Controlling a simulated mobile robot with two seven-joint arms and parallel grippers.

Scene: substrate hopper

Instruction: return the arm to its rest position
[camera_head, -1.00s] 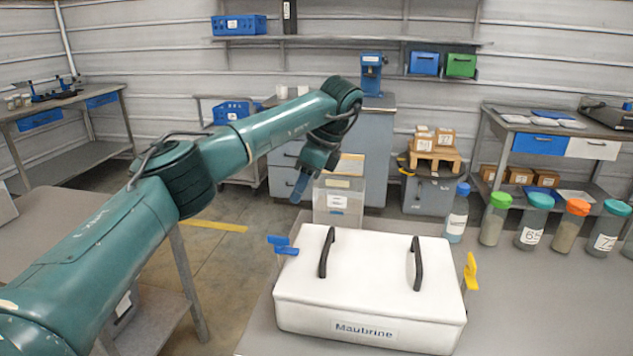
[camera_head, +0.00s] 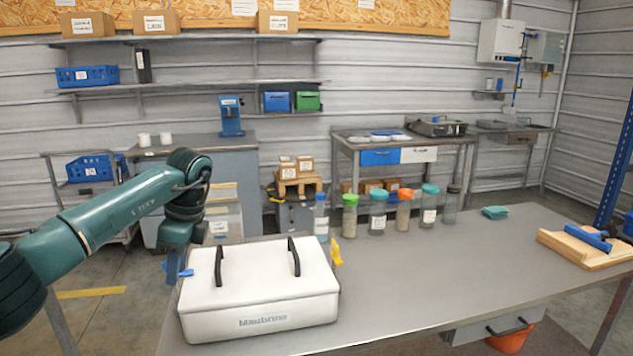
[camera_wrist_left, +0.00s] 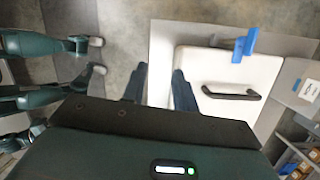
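My left arm comes in from the left, with the left gripper (camera_head: 176,270) pointing down just off the left edge of the white box labelled Maubrine (camera_head: 262,270). The white box (camera_wrist_left: 225,75) with a black handle and a blue clip (camera_wrist_left: 242,45) lies to the right of the fingers there. In the head view the gripper partly overlaps the blue clip; I cannot tell whether they touch. My right gripper is in neither view.
The grey table (camera_head: 430,270) is mostly clear right of the box. Several lidded jars (camera_head: 377,212) line its back edge. A teal cloth (camera_head: 495,212) and a wooden board with a blue tool (camera_head: 590,245) lie at the right. A clear bin (camera_head: 222,225) stands behind the box.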

